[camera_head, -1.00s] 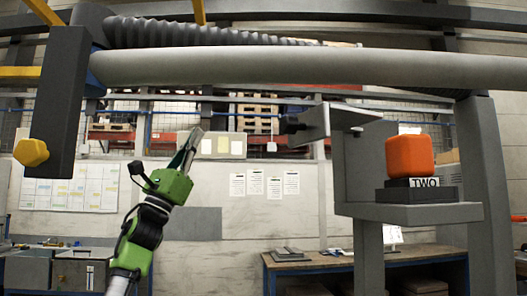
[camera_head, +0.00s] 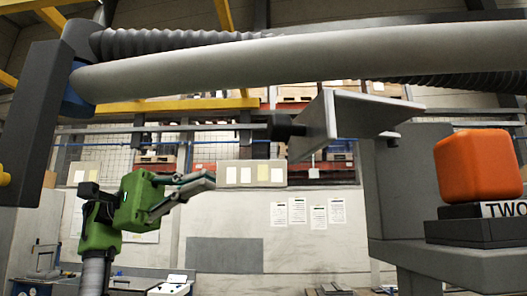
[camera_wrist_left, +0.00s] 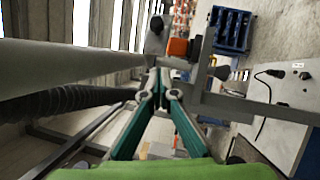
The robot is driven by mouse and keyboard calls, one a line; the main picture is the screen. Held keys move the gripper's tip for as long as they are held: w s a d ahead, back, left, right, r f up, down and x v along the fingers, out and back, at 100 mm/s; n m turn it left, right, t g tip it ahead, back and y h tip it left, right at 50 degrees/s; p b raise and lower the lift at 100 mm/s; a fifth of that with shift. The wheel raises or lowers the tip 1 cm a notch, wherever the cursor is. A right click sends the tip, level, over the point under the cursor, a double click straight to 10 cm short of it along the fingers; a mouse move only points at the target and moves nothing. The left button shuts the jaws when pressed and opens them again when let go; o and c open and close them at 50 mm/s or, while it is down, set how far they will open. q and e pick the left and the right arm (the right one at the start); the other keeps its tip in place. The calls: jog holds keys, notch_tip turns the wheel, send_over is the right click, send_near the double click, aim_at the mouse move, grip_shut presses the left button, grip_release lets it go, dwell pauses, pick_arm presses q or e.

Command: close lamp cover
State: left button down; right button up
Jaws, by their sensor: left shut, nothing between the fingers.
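A grey angled cover (camera_head: 368,112) with a black knob on its left face stands raised at the upper left of a grey housing (camera_head: 405,190); I take it as the lamp cover. My left gripper (camera_head: 208,182), green with grey fingers, is in the head view, left of and below the cover. Its fingers point right, shut and empty, with clear air between them and the knob. In the left wrist view the closed fingertips (camera_wrist_left: 158,82) point ahead towards the housing side. My right gripper is not in view.
An orange cube (camera_head: 478,166) sits on a dark base marked TWO, on the housing's shelf; it also shows in the left wrist view (camera_wrist_left: 178,47). A thick grey tube (camera_head: 300,58) and a ribbed hose run overhead. A dark grey post hangs at the left.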

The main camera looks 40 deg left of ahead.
pick_arm(q)
jog(key=s+p+x, duration=0.2)
jog(key=s+x, duration=0.1)
jog(key=x, duration=0.9)
jog(key=shift+d+r, duration=0.15)
jog(key=shift+r, duration=0.15)
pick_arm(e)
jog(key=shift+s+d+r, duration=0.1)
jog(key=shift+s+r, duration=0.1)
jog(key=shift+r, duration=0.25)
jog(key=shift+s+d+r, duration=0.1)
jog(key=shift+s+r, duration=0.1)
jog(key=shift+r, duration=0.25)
pick_arm(q)
jog(key=shift+w, duration=0.1)
jog(key=shift+d, duration=0.1)
